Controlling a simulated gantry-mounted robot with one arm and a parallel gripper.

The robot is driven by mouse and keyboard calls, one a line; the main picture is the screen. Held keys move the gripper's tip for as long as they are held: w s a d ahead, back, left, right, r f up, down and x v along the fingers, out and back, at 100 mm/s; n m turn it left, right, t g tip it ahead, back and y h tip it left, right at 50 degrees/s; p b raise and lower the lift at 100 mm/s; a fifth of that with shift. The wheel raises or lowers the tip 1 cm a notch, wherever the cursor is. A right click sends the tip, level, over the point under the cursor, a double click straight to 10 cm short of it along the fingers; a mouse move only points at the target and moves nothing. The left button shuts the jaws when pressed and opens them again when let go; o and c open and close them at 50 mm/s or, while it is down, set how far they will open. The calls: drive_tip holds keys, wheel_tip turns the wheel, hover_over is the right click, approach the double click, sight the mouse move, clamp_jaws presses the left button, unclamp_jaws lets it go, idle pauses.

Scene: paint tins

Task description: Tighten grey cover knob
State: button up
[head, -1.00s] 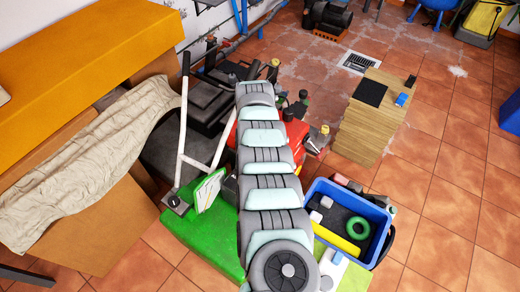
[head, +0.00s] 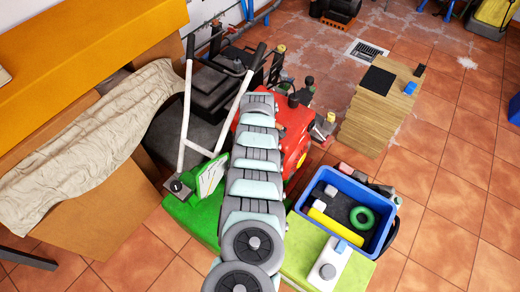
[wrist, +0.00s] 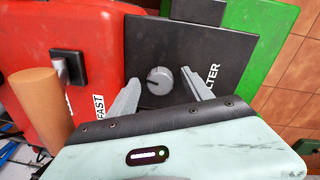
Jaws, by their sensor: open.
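The grey cover knob (wrist: 159,81) is a round knob with a dark slot line, on a black cover marked "LTER" (wrist: 190,55) in the wrist view. My gripper (wrist: 163,88) is open, with one grey finger to the left of the knob and one to the right. The fingers appear apart from the knob, and I cannot tell how far above the cover their tips are. In the head view my arm covers the knob and the gripper is not visible.
The red machine body (wrist: 60,40) with a black switch and an orange-brown cylinder (wrist: 38,100) lies left of the cover. A green board (wrist: 265,30) is to the right. In the head view a blue bin (head: 345,178) stands right of my arm, and a wooden block (head: 375,120) behind it.

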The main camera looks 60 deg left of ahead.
drive_tip(key=shift+c, duration=0.6)
clamp_jaws()
drive_tip(key=m+b, duration=0.1)
drive_tip(key=m, duration=0.4)
drive_tip(key=shift+m, duration=0.3)
drive_tip(key=m+b, duration=0.2)
drive_tip(key=m, duration=0.3)
drive_tip(key=shift+s+f, duration=0.1)
drive_tip(key=shift+s, duration=0.05)
drive_tip(key=m+b, duration=0.2)
drive_tip(key=m, duration=0.3)
drive_tip(key=shift+a+m+h, duration=0.1)
drive_tip(key=shift+m+h, duration=0.3)
drive_tip(key=m+b, duration=0.1)
drive_tip(key=m, duration=0.3)
drive_tip(key=shift+s+m, duration=0.1)
drive_tip(key=shift+m, duration=0.2)
drive_tip(key=shift+b, duration=0.3)
